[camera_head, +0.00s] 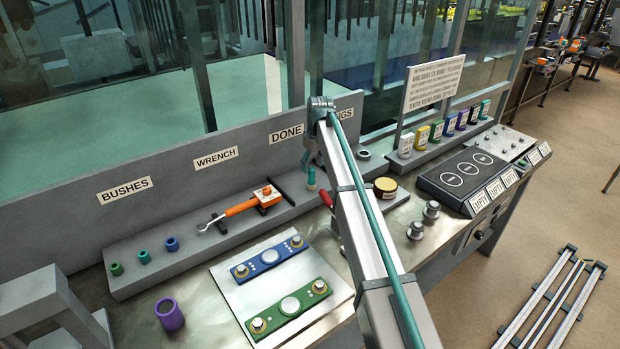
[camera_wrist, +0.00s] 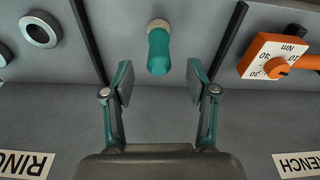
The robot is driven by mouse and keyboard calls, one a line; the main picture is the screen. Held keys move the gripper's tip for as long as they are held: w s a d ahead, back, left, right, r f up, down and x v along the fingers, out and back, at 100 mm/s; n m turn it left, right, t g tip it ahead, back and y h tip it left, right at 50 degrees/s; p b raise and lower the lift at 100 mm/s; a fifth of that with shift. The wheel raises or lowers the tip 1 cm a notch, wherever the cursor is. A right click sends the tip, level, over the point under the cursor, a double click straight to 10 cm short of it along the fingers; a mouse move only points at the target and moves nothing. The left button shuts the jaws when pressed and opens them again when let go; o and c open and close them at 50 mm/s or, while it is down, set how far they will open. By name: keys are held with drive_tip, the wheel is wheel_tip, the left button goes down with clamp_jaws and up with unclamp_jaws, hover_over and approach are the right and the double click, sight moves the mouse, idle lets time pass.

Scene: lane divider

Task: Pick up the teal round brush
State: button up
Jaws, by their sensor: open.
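The teal round brush (camera_wrist: 158,50) shows in the wrist view as a short teal handle with a pale tan end, on the grey shelf. In the head view it (camera_head: 311,179) stands on the shelf, to the right of the orange wrench and left of my arm. My gripper (camera_wrist: 160,83) is open and empty. Its two fingers lie left and right of the brush's line in the wrist view, with the brush just past the fingertips and apart from both.
An orange wrench (camera_head: 252,202) with a dial (camera_wrist: 277,68) lies on one side of the brush. A metal ring (camera_wrist: 40,30) is on the other side. Dark bars (camera_wrist: 229,42) flank the brush. A labelled back panel (camera_head: 180,175) rises behind the shelf.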

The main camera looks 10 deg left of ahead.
sight(311, 167)
drive_tip(key=shift+w+a+f+p, duration=0.1)
drive_tip(key=shift+f+p, duration=0.3)
drive_tip(key=shift+f, duration=0.55)
drive_tip(key=shift+w+a+f+p, duration=0.15)
drive_tip(key=shift+f+p, duration=0.3)
drive_tip(key=shift+f, duration=0.55)
drive_tip(key=shift+w+a+f+p, duration=0.1)
drive_tip(key=shift+f+p, duration=0.3)
drive_tip(key=shift+f, duration=0.55)
clamp_jaws()
drive_tip(key=shift+r, duration=0.15)
drive_tip(key=shift+r, duration=0.5)
drive_tip(key=s+r+b, duration=0.6)
drive_tip(key=s+r, duration=0.5)
drive_tip(key=s, duration=0.3)
drive_tip(key=shift+d+r, duration=0.3)
drive_tip(key=shift+r, duration=0.1)
